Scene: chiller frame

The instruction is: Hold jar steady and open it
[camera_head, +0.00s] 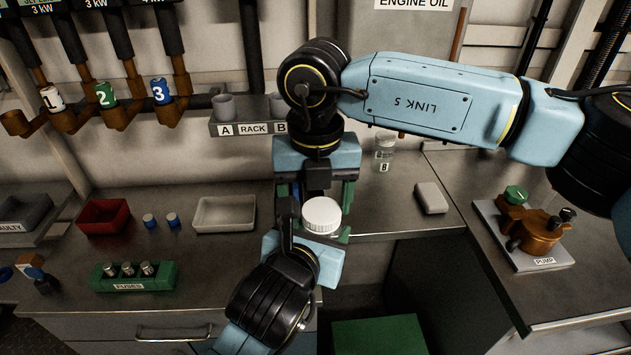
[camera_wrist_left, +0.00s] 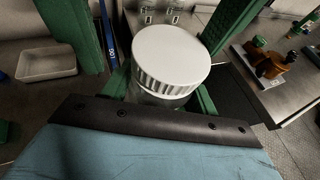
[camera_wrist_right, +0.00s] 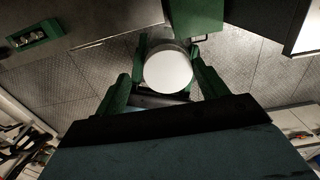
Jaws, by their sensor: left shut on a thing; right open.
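The jar has a ribbed white lid (camera_head: 321,215), which also shows in the left wrist view (camera_wrist_left: 172,58) and from above in the right wrist view (camera_wrist_right: 168,69). Its clear body (camera_wrist_left: 158,96) is mostly hidden below the lid. My left gripper (camera_head: 318,241) is shut on the jar body, with a green finger on each side, and holds it upright off the bench. My right gripper (camera_head: 321,197) points down over the jar. It is open and empty, its green fingers apart on either side of the lid with gaps showing.
A white tray (camera_head: 224,228), a red bin (camera_head: 104,229) and a green fuse block (camera_head: 134,289) are on the left bench. A jar marked 8 (camera_head: 384,158) and a white block (camera_head: 431,198) stand to the right. A pump (camera_head: 538,232) sits farther right.

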